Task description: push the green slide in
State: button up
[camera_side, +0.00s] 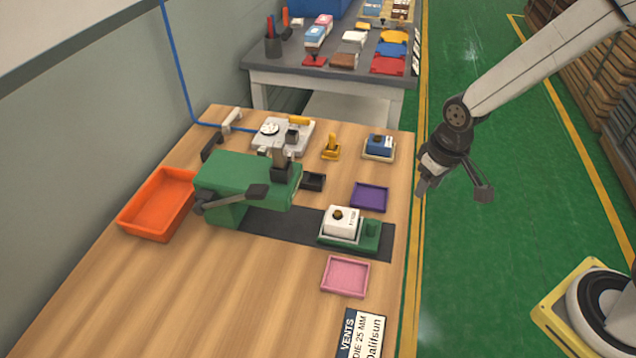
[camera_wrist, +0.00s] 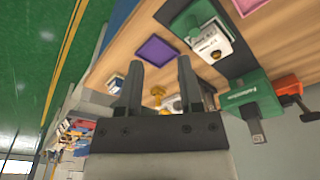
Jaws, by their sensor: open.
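The green slide (camera_side: 371,236) sits on a dark strip at the right side of the bench, pulled out from the green press (camera_side: 240,180). A white block (camera_side: 341,222) with a dark round spot on top rests on the slide. My gripper (camera_side: 453,190) is open and empty, in the air to the right of the bench edge, apart from the slide. Its two fingers (camera_wrist: 160,63) show spread in the wrist view.
A purple tray (camera_side: 369,197) lies behind the slide and a pink tray (camera_side: 346,277) in front. An orange bin (camera_side: 158,204) stands left of the press. A blue-topped block (camera_side: 379,146) and a yellow piece (camera_side: 331,147) stand farther back. The front bench is mostly clear.

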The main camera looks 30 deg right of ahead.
jog(key=n+g, duration=0.1)
send_over(373, 221)
jog(key=f, duration=0.6)
jog(key=shift+s+d+f, duration=0.3)
jog(key=shift+f, duration=0.1)
jog(key=shift+w+a+f+g, duration=0.3)
jog(key=shift+a+f, duration=0.05)
jog(key=shift+f, duration=0.15)
jog(key=shift+f, duration=0.15)
jog(key=shift+f, duration=3.75)
grip_shut()
